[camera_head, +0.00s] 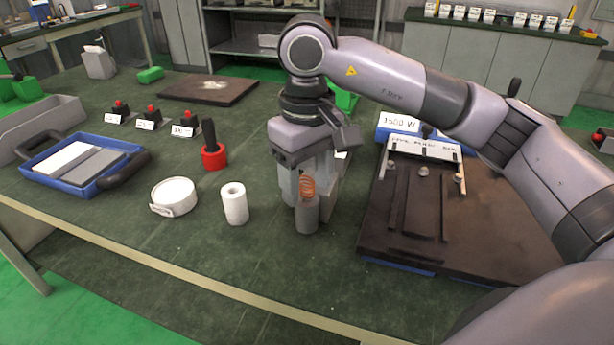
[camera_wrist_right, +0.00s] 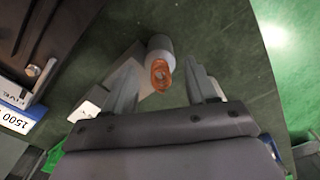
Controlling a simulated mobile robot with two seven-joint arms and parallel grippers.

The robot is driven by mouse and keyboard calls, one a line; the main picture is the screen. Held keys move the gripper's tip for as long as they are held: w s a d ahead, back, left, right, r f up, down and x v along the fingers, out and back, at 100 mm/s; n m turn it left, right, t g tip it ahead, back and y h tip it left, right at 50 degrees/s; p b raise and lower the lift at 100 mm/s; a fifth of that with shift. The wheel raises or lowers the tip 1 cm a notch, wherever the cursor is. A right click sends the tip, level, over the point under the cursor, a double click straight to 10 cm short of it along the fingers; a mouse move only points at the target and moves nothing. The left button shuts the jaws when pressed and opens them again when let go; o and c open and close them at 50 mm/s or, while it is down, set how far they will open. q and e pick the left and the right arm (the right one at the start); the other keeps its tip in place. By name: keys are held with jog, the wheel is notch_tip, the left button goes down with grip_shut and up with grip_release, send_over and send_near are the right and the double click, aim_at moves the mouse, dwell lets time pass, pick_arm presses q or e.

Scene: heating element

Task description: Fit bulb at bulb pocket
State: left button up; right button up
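A grey cylinder with a copper coil on top (camera_head: 306,213), which looks like the bulb, stands upright on the green table. My right gripper (camera_head: 308,186) points down at it from above and behind. In the right wrist view its two fingers (camera_wrist_right: 163,88) are spread, with the copper-ended cylinder (camera_wrist_right: 159,46) between or just beyond their tips. Gaps show on both sides, so the gripper looks open; I cannot tell any contact. No bulb pocket is clearly recognisable; a dark board (camera_head: 400,248) with a white labelled fixture (camera_head: 424,148) lies to the right. My left gripper is not in view.
A white roll (camera_head: 234,204), a round white tape (camera_head: 173,196) and a red-based black-handled tool (camera_head: 213,156) stand left of the gripper. A blue tray (camera_head: 91,189) lies farther left. A 1500 W box (camera_head: 397,122) sits behind the board. The table's front middle is clear.

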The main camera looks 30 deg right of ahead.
notch_tip(320, 180, up, 7)
jog(key=shift+r+p, duration=0.1)
jog(key=shift+p, duration=0.35)
dwell(0.7)
